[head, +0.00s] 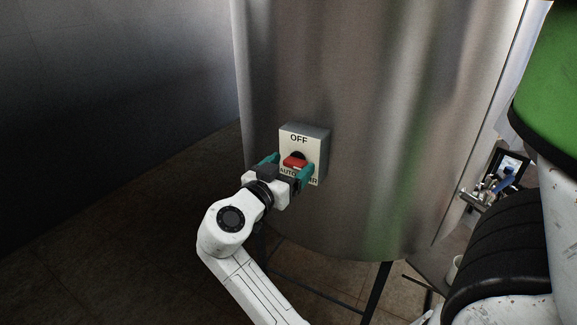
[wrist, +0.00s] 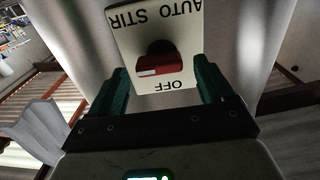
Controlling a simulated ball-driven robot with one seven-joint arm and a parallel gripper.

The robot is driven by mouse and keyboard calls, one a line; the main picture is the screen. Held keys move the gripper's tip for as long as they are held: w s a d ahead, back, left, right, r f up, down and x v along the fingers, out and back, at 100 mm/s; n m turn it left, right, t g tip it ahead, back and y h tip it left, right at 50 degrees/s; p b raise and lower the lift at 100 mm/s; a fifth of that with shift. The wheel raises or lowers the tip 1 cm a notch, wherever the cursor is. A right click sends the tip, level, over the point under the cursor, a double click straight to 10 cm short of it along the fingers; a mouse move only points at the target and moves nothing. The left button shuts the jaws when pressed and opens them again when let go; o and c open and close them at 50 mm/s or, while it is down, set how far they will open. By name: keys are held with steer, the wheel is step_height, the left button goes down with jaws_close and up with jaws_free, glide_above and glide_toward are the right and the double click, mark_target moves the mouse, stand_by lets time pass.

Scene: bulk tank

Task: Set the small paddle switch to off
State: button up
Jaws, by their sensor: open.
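The paddle switch is a red paddle (head: 296,161) on a pale grey switch box (head: 317,142) fixed to the tank wall. The box reads OFF at the top and AUTO and STIR at the bottom. In the wrist view the box is upside down, and the red paddle (wrist: 160,62) has a white mark on its left part. I cannot tell for sure which label it points to. My gripper (head: 286,169) is open in front of the box, its teal fingers on either side of the paddle. In the wrist view my gripper (wrist: 160,88) is empty, with no visible contact with the paddle.
The steel tank (head: 370,110) curves behind the box and stands on dark legs (head: 376,290). A valve with a blue handle (head: 497,188) is at the right. The dark wall and floor at the left are clear.

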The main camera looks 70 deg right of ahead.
steer(key=shift+c, duration=0.4)
steer(key=c, duration=1)
steer(key=shift+o, duration=0.2)
